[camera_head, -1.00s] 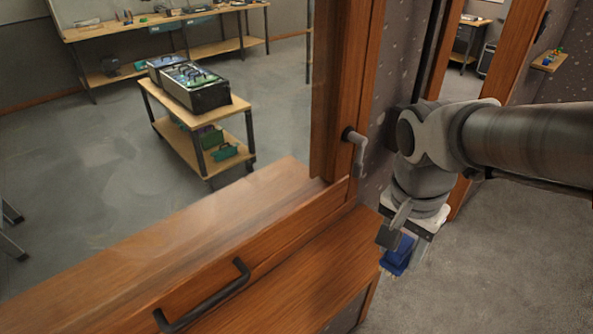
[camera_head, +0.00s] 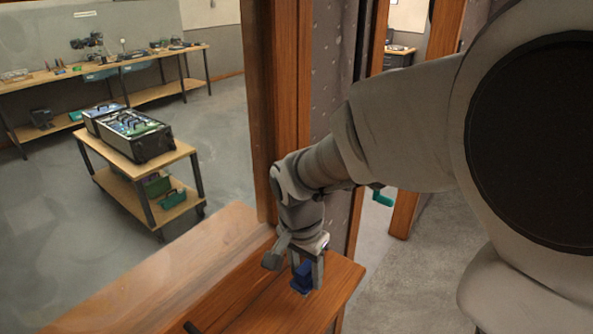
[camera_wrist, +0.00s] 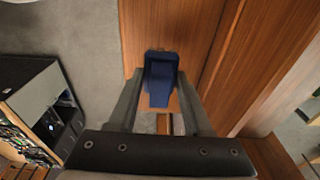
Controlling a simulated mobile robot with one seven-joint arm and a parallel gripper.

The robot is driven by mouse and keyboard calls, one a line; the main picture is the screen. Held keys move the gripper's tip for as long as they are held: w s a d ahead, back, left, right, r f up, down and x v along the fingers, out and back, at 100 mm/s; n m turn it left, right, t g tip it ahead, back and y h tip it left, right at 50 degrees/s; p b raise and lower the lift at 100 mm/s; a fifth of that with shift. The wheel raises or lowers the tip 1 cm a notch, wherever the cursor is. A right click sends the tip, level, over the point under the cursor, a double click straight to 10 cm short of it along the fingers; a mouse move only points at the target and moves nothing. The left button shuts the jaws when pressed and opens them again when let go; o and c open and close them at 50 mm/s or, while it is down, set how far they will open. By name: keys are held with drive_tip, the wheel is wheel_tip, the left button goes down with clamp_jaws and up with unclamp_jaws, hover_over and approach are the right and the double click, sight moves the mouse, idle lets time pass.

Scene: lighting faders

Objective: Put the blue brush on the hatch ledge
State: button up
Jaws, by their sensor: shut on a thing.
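The blue brush (camera_head: 302,281) is held between the fingers of my gripper (camera_head: 306,266), which points down. In the head view it is over the near wooden hatch ledge (camera_head: 338,282), close to the ledge's right end. In the wrist view the blue brush (camera_wrist: 161,78) sits between the fingertips of my gripper (camera_wrist: 160,92), with the wood of the ledge (camera_wrist: 175,22) behind it. I cannot tell whether the brush touches the wood.
A wooden post (camera_head: 275,110) rises just behind my gripper. A teal handle (camera_head: 382,197) is to the right. A cart (camera_head: 185,152) with black cases stands beyond the hatch. The ledge around the brush looks clear.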

sight(304, 284)
drive_tip(key=shift+w+a+f, duration=0.2)
drive_tip(key=shift+f, duration=2)
drive_tip(key=shift+f, duration=0.2)
drive_tip(key=o, duration=1.2)
drive_tip(key=shift+r, duration=0.15)
